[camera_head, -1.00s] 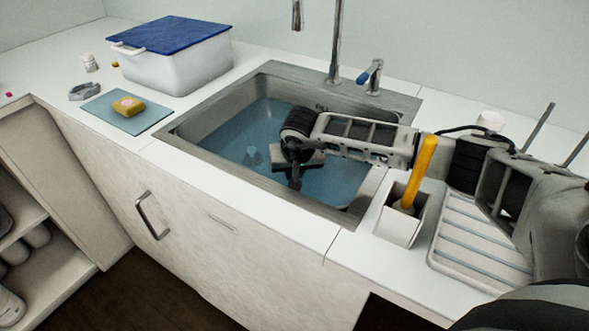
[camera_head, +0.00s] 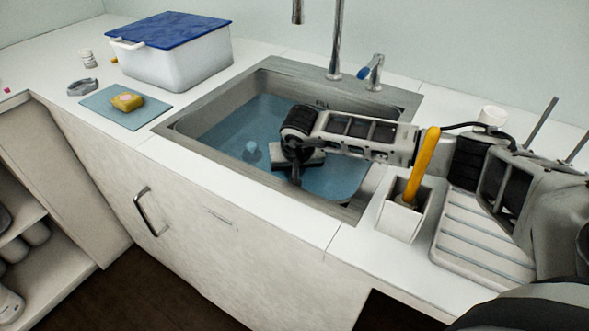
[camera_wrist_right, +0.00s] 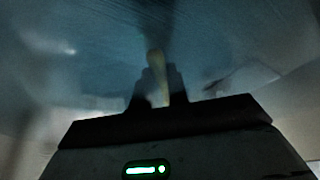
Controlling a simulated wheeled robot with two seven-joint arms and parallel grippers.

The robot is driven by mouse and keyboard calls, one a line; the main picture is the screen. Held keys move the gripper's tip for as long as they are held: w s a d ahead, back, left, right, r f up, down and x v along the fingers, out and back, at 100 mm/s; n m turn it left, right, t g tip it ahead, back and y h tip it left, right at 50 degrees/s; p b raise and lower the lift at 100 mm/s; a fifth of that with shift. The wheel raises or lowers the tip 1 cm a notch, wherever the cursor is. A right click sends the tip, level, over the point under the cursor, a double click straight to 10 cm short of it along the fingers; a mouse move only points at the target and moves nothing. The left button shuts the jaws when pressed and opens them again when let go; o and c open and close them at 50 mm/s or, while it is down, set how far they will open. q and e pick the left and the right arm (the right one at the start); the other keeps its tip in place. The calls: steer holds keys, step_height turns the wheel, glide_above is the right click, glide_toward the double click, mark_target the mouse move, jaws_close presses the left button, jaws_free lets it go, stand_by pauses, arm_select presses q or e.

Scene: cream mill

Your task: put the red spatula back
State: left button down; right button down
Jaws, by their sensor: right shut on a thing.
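My right gripper (camera_head: 296,178) reaches down into the sink basin (camera_head: 350,208), which holds bluish water. In the right wrist view, my right gripper (camera_wrist_right: 156,92) is shut on a dim yellowish handle (camera_wrist_right: 156,72). What the far end of that handle carries is too dark and blurred to tell. I cannot make out any red spatula. A white holder (camera_head: 392,222) right of the sink has a thick yellow handle (camera_head: 422,165) standing tilted in it. My left gripper is not in view.
A small light-blue thing (camera_head: 250,148) is in the basin. A ribbed drying tray (camera_head: 480,240) lies right of the holder. A tap (camera_head: 335,45) rises behind the sink. A blue-lidded white box (camera_head: 175,65) and a sponge (camera_head: 128,101) on a blue mat (camera_head: 105,108) stand left.

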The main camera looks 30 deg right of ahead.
steer(key=shift+f+b, duration=0.35)
steer(key=c, duration=1.3)
jaws_free()
steer(key=shift+r, duration=0.15)
